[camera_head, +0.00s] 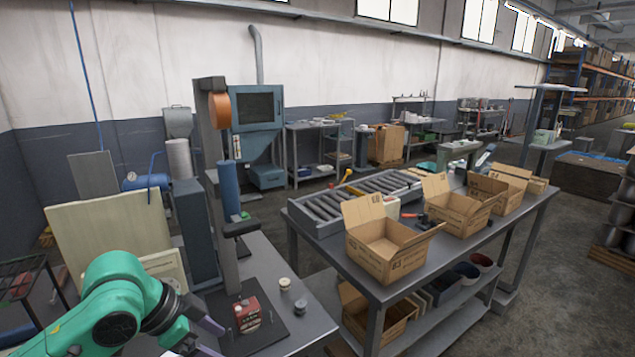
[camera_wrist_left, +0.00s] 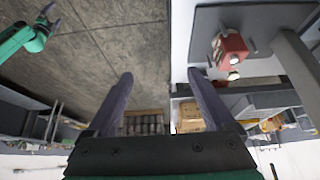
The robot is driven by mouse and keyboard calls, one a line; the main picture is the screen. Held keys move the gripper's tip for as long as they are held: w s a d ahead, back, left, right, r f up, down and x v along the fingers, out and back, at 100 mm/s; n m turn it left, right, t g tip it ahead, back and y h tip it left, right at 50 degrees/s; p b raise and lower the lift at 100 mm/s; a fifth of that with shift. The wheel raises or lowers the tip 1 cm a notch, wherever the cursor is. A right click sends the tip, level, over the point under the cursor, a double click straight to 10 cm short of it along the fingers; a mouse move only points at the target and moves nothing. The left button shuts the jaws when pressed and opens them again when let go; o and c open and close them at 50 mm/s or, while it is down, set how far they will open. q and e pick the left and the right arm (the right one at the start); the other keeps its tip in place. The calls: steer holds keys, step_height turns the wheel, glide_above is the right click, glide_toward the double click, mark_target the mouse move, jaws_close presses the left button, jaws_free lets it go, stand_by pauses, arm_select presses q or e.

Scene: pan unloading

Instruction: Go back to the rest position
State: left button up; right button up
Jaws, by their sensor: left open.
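My left gripper (camera_head: 207,335) is at the bottom of the head view, left of a red box (camera_head: 247,315). In the left wrist view its two purple fingers (camera_wrist_left: 164,100) stand wide apart with nothing between them. The red box lies on a dark plate (camera_head: 270,338) on a grey table, apart from the fingers; it also shows in the left wrist view (camera_wrist_left: 232,47). My right gripper (camera_wrist_left: 50,15) shows only in the left wrist view, small at the top left, over the floor; its jaw state is too small to tell.
Two small round weights or jars, one pale (camera_head: 285,284) and one dark-topped (camera_head: 300,308), stand right of the red box. A dark upright machine (camera_head: 205,200) rises behind it. A second table (camera_head: 385,292) at the right carries open cardboard boxes (camera_head: 388,262) and a roller conveyor (camera_head: 330,208).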

arm_select(q)
steer(key=s+d+f+n+t, duration=0.1)
steer(key=s+d+f+n, duration=0.2)
steer(key=f, duration=0.7)
steer(key=s+a+f+n+y, duration=0.5)
steer(key=s+a+f+n, duration=0.2)
steer(key=s+a+f, duration=0.3)
step_height(320, 180, down, 21)
steer(key=s+d+g, duration=0.1)
steer(key=s+g, duration=0.1)
steer(key=s, duration=0.1)
steer(key=s+a+f+g, duration=0.1)
steer(key=s+a+f, duration=0.1)
steer(key=s+f, duration=1.3)
steer(key=shift+s+a+f+m, duration=0.35)
steer(key=shift+s+f+m, duration=0.05)
steer(key=shift+s, duration=0.75)
arm_select(e)
steer(key=shift+w+a, duration=0.4)
steer(key=shift+w, duration=0.4)
